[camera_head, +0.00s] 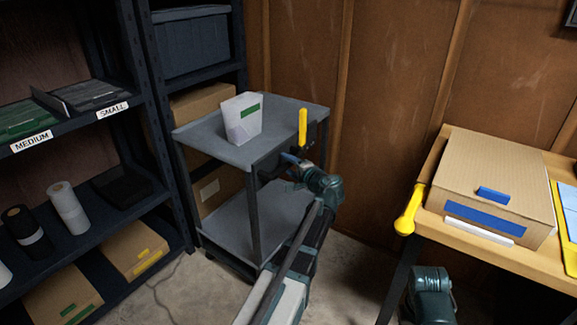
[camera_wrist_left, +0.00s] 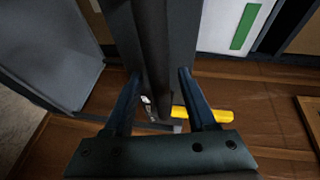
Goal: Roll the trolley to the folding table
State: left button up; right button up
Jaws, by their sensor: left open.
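The grey two-shelf trolley (camera_head: 285,108) stands against the dark shelving in the head view, with a white bin with a green label (camera_head: 241,118) on its top shelf. My left gripper (camera_head: 298,163) is at the trolley's right end, just below a yellow lever (camera_head: 302,127). In the left wrist view the open fingers (camera_wrist_left: 159,72) are either side of a dark bar (camera_wrist_left: 155,45); contact cannot be told. The trolley's grey shelf (camera_wrist_left: 55,45) shows at left there. The wooden-topped folding table (camera_head: 480,250) is at the right. My right gripper is out of view.
A cardboard box (camera_head: 495,180) and a yellow-edged blue item (camera_head: 567,215) lie on the table. A yellow handle-like part (camera_head: 410,210) is at its left edge. Dark shelving (camera_head: 150,110) crowds the trolley's left. Concrete floor (camera_head: 350,265) is open between trolley and table.

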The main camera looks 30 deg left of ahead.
pick_arm(q)
grip_shut()
dwell(1.3)
